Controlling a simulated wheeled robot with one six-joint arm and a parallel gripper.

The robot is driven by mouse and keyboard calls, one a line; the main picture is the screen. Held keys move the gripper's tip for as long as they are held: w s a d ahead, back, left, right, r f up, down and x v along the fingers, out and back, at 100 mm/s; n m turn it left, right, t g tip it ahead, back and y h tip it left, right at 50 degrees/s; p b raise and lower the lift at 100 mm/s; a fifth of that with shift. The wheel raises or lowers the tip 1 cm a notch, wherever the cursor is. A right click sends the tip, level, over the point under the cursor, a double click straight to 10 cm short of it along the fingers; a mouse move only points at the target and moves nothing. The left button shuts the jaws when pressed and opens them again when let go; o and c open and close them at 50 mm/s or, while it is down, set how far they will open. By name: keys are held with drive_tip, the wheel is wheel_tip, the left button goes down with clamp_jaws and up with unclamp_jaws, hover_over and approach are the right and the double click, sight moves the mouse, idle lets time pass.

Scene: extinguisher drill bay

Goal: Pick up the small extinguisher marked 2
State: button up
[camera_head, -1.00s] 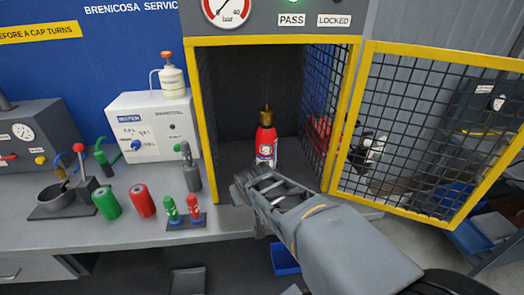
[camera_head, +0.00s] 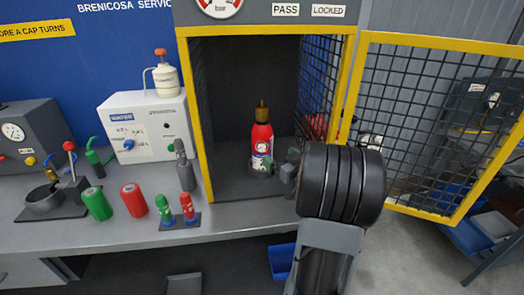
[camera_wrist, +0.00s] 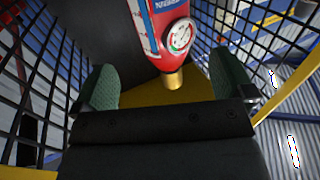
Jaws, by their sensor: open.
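A small red extinguisher (camera_head: 262,148) with a brass top stands upright inside the yellow-framed cage cabinet (camera_head: 196,120). I cannot read a 2 on it. In the head view, my gripper (camera_head: 284,172) is low at its right front, mostly hidden behind my dark wrist. In the wrist view, the red body (camera_wrist: 165,35) with a round gauge and the brass end shows beyond and between the two green-padded fingers of my gripper (camera_wrist: 165,85). The fingers are wide apart and empty. I cannot tell whether either touches the extinguisher.
The mesh door (camera_head: 430,125) stands open at the right. Another red object (camera_head: 315,127) shows behind the side mesh. Green (camera_head: 97,204) and red (camera_head: 134,200) cylinders, small green and red fittings and a white box (camera_head: 140,125) stand on the grey bench at the left.

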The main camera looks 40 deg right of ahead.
sight(263, 141)
drive_tip(key=w+p, duration=0.1)
drive_tip(key=w, duration=0.9)
drive_tip(key=shift+w+d+r, duration=0.1)
drive_tip(key=shift+w+d, duration=0.05)
drive_tip(key=shift+w, duration=0.2)
drive_tip(key=shift+c, duration=0.4)
drive_tip(key=c, duration=1.6)
drive_tip(key=shift+r, duration=0.3)
drive_tip(key=shift+c, duration=0.2)
